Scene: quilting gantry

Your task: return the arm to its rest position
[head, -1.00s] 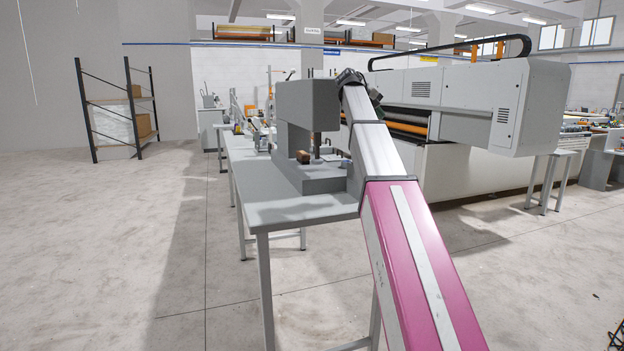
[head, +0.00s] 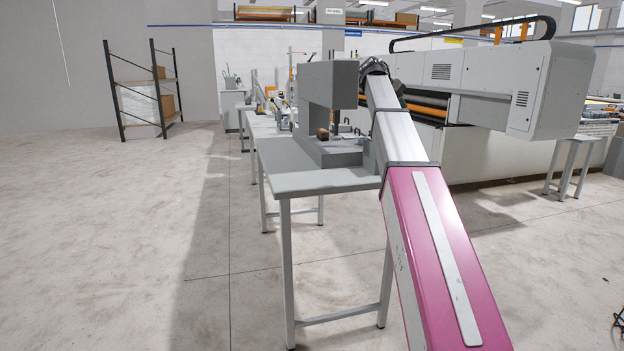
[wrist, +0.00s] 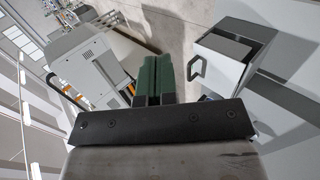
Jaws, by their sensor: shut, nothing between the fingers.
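My arm (head: 435,240), with a pink lower link and a silver upper link, reaches up and forward on the right of the head view. Its far end stands in front of the large quilting machine and just right of the grey sewing machine. My gripper shows in the wrist view (wrist: 155,75) as two dark green fingers pressed together, with nothing between them. In the head view the gripper is mostly hidden behind the arm's far end.
A grey table (head: 300,183) bears a grey sewing machine (head: 330,85) close left of my arm. The large quilting machine (head: 545,85) stands behind on the right. A shelf rack (head: 148,90) stands at the back left. The floor on the left is clear.

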